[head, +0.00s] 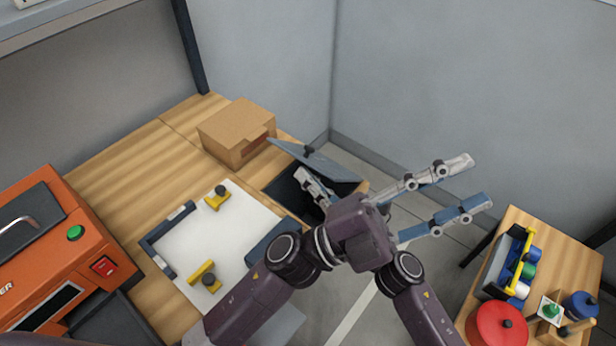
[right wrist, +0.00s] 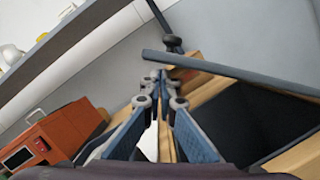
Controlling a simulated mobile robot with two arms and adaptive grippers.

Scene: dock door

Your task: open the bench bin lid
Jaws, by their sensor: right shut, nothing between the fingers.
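The bench bin's grey lid (head: 330,167) stands tilted up over the dark bin opening (head: 286,192), with a dark knob (head: 309,151) on it. In the right wrist view the lid (right wrist: 235,73) shows almost edge-on above the dark bin (right wrist: 255,125). My right gripper (head: 302,174) is shut and empty at the lid's left end, over the opening. Its fingertips (right wrist: 160,78) reach just below the lid's edge; I cannot tell if they touch it. My left gripper (head: 478,182) is open and empty to the right of the bin, over the floor.
A cardboard box (head: 236,131) stands behind the bin. A white board with yellow clamps (head: 225,245) and an orange machine (head: 55,250) lie to the left. A small table (head: 560,255) with spools and a red round container (head: 497,325) stands right.

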